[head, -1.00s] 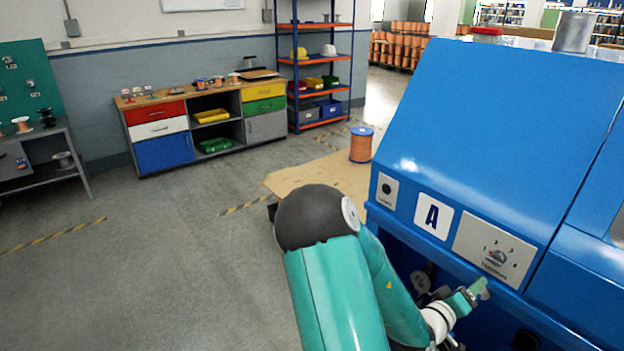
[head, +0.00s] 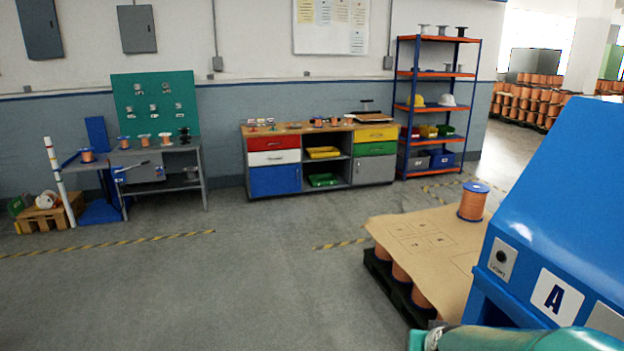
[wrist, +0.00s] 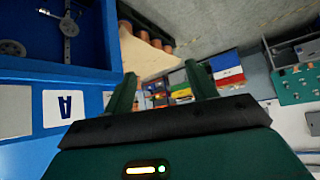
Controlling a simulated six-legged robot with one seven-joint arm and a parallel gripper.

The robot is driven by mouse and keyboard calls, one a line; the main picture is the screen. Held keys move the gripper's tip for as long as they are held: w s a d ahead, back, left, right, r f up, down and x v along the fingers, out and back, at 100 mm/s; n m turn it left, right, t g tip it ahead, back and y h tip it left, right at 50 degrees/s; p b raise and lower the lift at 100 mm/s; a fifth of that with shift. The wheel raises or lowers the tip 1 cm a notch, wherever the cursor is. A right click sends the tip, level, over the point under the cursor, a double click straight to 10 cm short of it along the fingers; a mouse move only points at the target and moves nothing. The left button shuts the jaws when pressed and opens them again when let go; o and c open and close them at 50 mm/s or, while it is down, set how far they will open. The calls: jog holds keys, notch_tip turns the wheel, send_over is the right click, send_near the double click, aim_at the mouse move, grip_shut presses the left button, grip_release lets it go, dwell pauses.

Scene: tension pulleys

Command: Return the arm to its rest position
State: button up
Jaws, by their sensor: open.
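My gripper shows in the wrist view (wrist: 163,92) with its two green fingers apart and nothing between them. The cabinet and floor show beyond the fingers. In the head view, a teal part of my arm (head: 520,338) lies low at the bottom right, in front of the blue machine (head: 565,200). The gripper's fingers cannot be made out in the head view.
A pallet (head: 395,290) of copper spools with a cardboard top stands left of the machine, one spool (head: 473,201) on it. A drawer cabinet (head: 275,180), a shelf rack (head: 433,108) and a workbench (head: 190,172) stand along the wall. The floor at the left is open.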

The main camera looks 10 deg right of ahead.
jog(key=s+a+r+n+g+y, duration=0.2)
jog(key=s+a+r+n, duration=0.1)
jog(key=s+a+r, duration=0.9)
jog(key=s+a, duration=0.2)
jog(key=a, duration=0.1)
jog(key=shift+s+a+n+g+y, duration=0.15)
jog(key=shift+s+n+g+y, duration=0.15)
jog(key=shift+s+n, duration=0.1)
jog(key=c, duration=0.5)
jog(key=shift+o, duration=0.2)
jog(key=shift+d, duration=0.2)
